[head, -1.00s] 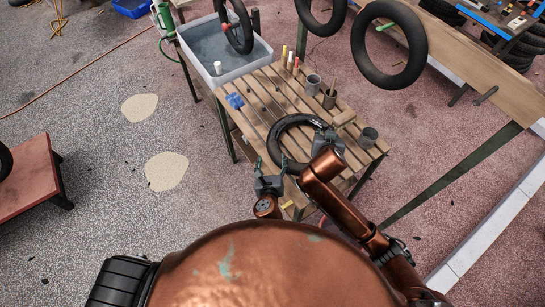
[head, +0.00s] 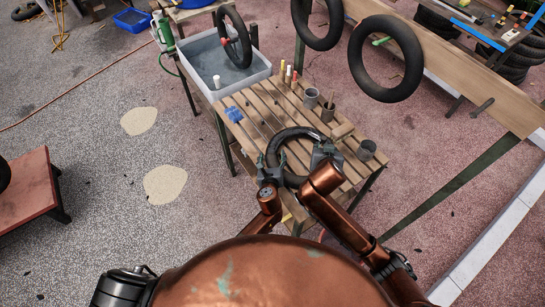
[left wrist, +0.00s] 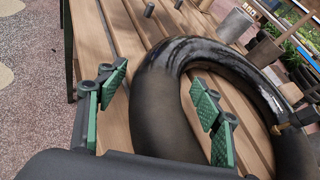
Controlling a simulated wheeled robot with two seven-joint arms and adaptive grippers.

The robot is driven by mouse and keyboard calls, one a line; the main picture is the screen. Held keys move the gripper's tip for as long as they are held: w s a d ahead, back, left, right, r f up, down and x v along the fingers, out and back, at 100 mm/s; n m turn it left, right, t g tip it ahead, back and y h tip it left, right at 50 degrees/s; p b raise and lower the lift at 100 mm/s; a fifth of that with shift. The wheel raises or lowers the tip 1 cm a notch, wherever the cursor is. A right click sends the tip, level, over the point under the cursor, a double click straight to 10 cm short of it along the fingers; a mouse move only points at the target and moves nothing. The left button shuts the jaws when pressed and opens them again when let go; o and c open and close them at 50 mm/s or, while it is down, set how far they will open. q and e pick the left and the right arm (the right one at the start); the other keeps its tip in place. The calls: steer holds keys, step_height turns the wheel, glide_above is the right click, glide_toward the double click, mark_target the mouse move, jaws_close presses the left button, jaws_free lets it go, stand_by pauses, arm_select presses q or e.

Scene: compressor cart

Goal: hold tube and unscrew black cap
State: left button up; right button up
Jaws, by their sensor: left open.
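The black inner tube (head: 293,132) lies flat on the slatted wooden table, with a wet-looking shine on part of it in the left wrist view (left wrist: 165,118). My left gripper (head: 270,172) is at the tube's near left side. In the left wrist view its green-padded fingers (left wrist: 160,106) are open, one on each side of the tube, with a gap at the left finger. A small dark piece with a brass-coloured part (left wrist: 277,129) shows at the tube's inner right side; I cannot tell whether it is the black cap. My right gripper (head: 325,152) is at the tube's right side, its fingertips unclear.
The slatted table (head: 262,113) also holds a blue cloth-like item (head: 234,114), grey cups (head: 311,98) and a grey can (head: 367,149). A water tub (head: 207,68) stands behind it. Tubes hang at the back, one (head: 387,58) at the right.

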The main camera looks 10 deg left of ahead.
arm_select(q)
steer(key=c, duration=1.5)
steer(key=shift+f, duration=0.1)
stand_by(0.3)
